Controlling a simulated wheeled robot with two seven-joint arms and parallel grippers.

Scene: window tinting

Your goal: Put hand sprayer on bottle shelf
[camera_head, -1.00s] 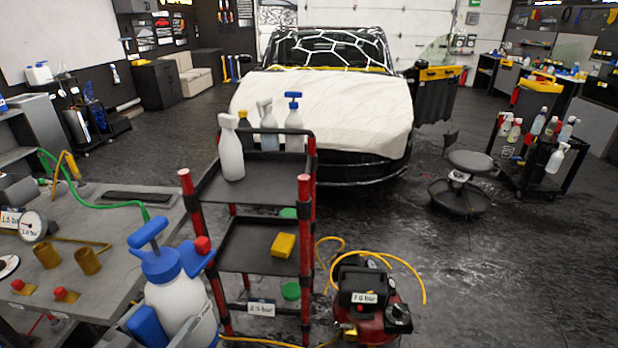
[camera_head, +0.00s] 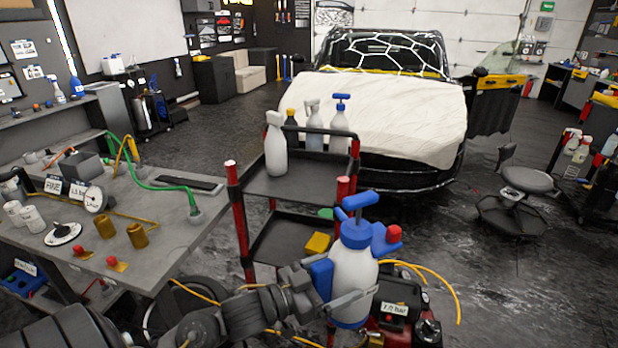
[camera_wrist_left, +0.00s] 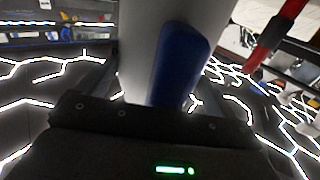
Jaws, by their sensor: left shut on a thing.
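The hand sprayer (camera_head: 352,270) is a white bottle with a blue pump handle, blue collar and red nozzle tip. My left gripper (camera_head: 345,298) is shut on its body and holds it upright, in front of the cart. In the left wrist view the white body and a blue strip of the hand sprayer (camera_wrist_left: 183,65) fill the space between the fingers. The bottle shelf (camera_head: 290,186) is the black top tray of the red-posted cart. A white spray bottle (camera_head: 276,150) and several other bottles stand along its left and back edges. My right gripper is not in view.
A grey workbench (camera_head: 150,205) with a gauge, brass cups and a green hose is on the left. A red compressor (camera_head: 400,308) with a yellow hose stands beside the cart at the lower right. The tray's front and right part is bare.

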